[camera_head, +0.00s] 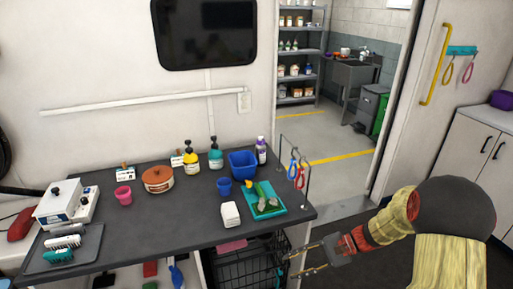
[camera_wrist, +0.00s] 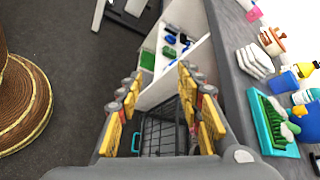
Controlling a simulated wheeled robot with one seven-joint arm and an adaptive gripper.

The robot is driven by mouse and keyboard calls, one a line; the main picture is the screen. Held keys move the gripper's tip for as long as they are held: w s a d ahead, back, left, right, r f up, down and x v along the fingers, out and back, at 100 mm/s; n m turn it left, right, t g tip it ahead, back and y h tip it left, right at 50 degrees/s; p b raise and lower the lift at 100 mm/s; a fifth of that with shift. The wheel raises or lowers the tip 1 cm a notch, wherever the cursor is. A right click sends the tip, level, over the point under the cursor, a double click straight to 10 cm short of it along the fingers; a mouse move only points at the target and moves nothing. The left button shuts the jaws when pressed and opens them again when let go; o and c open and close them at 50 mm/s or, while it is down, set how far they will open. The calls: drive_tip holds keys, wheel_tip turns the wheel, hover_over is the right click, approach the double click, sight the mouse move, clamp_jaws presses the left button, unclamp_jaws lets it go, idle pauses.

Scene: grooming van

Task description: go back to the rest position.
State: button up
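My gripper (camera_head: 293,265) is at the lower right of the head view, off the right front corner of the dark grooming table (camera_head: 120,218). Its two fingers are spread apart with nothing between them. In the wrist view my gripper (camera_wrist: 160,88) is also open, and a black wire basket (camera_wrist: 160,132) shows beyond and between the fingers. The basket, in the head view (camera_head: 245,265), stands under the table. I cannot tell whether the fingers touch anything.
On the tabletop near its right end are a teal tray (camera_head: 277,207) with a green brush, a blue bin (camera_head: 243,164), a white block (camera_head: 231,214) and thin posts with hanging loops (camera_head: 299,177). Bottles stand at the back.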

drive_tip(key=s+d+r+n+t+h, duration=0.2)
drive_tip(key=s+r+n+h, duration=0.1)
drive_tip(key=s+r, duration=0.4)
drive_tip(key=s+d+r+n+t+h+p, duration=0.1)
drive_tip(key=s+d+r+n+t+h, duration=0.1)
drive_tip(key=s+r+h, duration=0.3)
drive_tip(key=s+d+r+n+t+h+p, duration=0.1)
drive_tip(key=s+r+n+h, duration=0.3)
drive_tip(key=s+r, duration=0.6)
drive_tip(key=shift+s+d+r+n+t, duration=0.3)
drive_tip(key=shift+d+r+n+t, duration=0.15)
drive_tip(key=shift+d+r, duration=0.3)
drive_tip(key=shift+f, duration=0.2)
